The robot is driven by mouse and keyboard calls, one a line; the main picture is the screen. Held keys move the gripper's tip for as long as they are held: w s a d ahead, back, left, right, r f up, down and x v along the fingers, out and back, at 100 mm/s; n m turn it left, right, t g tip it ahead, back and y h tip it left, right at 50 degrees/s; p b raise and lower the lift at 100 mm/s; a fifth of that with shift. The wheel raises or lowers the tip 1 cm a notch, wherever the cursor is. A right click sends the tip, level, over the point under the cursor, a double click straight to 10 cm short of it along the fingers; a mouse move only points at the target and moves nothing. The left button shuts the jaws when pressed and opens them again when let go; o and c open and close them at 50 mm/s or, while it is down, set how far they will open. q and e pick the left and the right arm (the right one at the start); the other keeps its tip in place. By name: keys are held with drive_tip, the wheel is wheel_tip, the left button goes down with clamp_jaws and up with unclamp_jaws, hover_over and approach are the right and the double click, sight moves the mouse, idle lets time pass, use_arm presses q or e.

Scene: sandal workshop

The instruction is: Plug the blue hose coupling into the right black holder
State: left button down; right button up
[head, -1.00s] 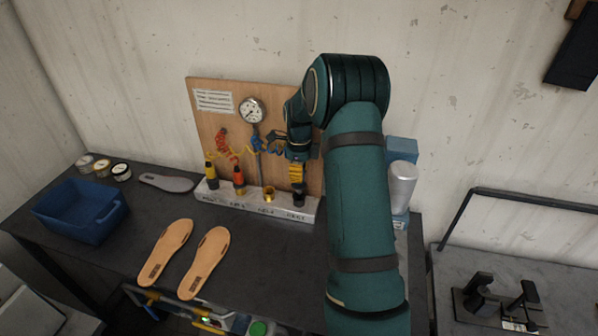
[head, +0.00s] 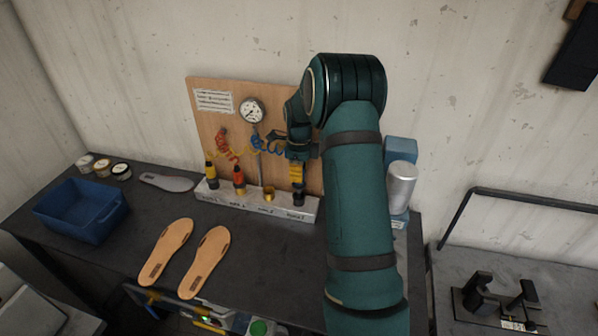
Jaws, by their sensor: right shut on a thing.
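My right gripper (head: 297,182) is shut at the right end of the white holder block, directly above the right black holder (head: 299,200). It points down, and yellow and black parts show at its fingers. The coiled blue hose (head: 268,147) runs from the board to this gripper. The blue coupling itself is hidden by the fingers. I cannot tell whether its lower end is inside the black holder or just above it. My left gripper is not in view.
A yellow coupling (head: 211,174) and a red coupling (head: 239,180) stand in the block's left holders. A brass holder (head: 268,194) beside the black one looks empty. A wooden board (head: 206,123) with a gauge (head: 251,110) stands behind. A silver canister (head: 401,183) stands right of my arm.

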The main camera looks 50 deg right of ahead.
drive_tip(key=shift+f+b, duration=1.2)
drive_tip(key=shift+f, duration=0.9)
idle(0.4)
drive_tip(key=o, duration=1)
drive_tip(key=shift+r, duration=0.1)
wheel_tip(320, 180, up, 7)
drive_tip(key=p, duration=0.6)
drive_tip(key=shift+r, duration=0.15)
drive_tip(key=shift+r+p, duration=0.65)
drive_tip(key=shift+r, duration=0.6)
drive_tip(key=shift+s, duration=0.1)
